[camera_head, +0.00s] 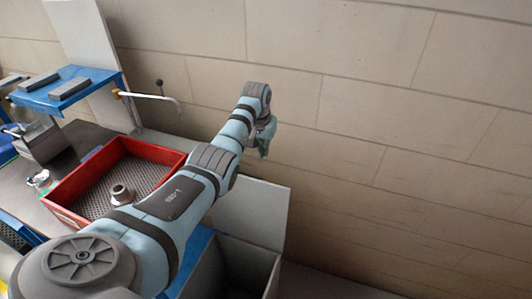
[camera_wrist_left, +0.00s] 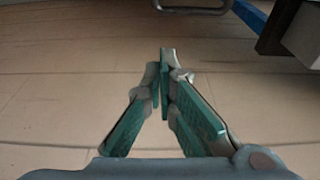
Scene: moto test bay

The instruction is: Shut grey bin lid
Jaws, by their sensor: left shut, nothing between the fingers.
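The grey bin (camera_head: 272,272) stands at the bottom middle of the head view, partly hidden behind my left arm. Its grey lid (camera_head: 262,212) is open and stands up along the bin's wall side. My left gripper (camera_head: 264,145) is above the lid's top edge in the picture, near the tiled wall, and looks apart from the lid. Its green fingers (camera_wrist_left: 165,62) are shut and empty in the left wrist view. I cannot tell the bin or lid in that view. My right gripper is not in view.
A red crate (camera_head: 70,217) with a metal part (camera_head: 121,195) in it sits on the bench left of my arm. A blue shelf (camera_head: 68,95) and a bent metal bar (camera_head: 150,97) are behind it. The tiled wall (camera_head: 400,120) fills the right side.

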